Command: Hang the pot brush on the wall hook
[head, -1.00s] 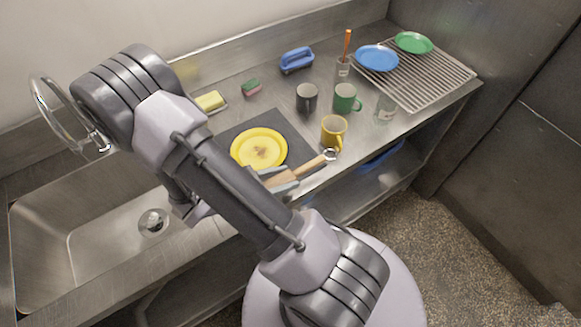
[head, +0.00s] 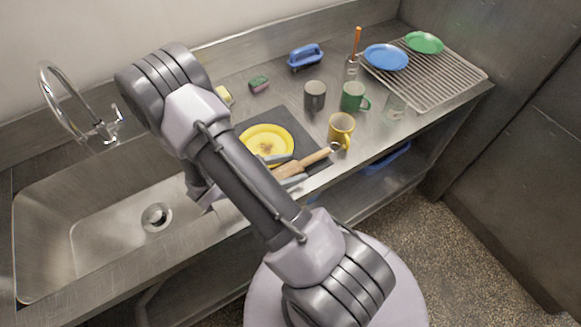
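The pot brush (head: 310,162) shows as a wooden handle with a metal ring at its right end. My gripper (head: 284,170) has one grey finger on each side of this handle and looks shut on it, over the counter's front edge. The ring end points right, close to the yellow mug. The brush's other end is hidden behind my arm. No wall hook can be made out in this view.
A yellow plate (head: 255,143) lies on a dark mat left of the brush. Yellow (head: 341,128), green (head: 352,97) and dark (head: 315,95) mugs stand nearby. A drying rack (head: 440,80) is at right, the sink (head: 100,235) at left.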

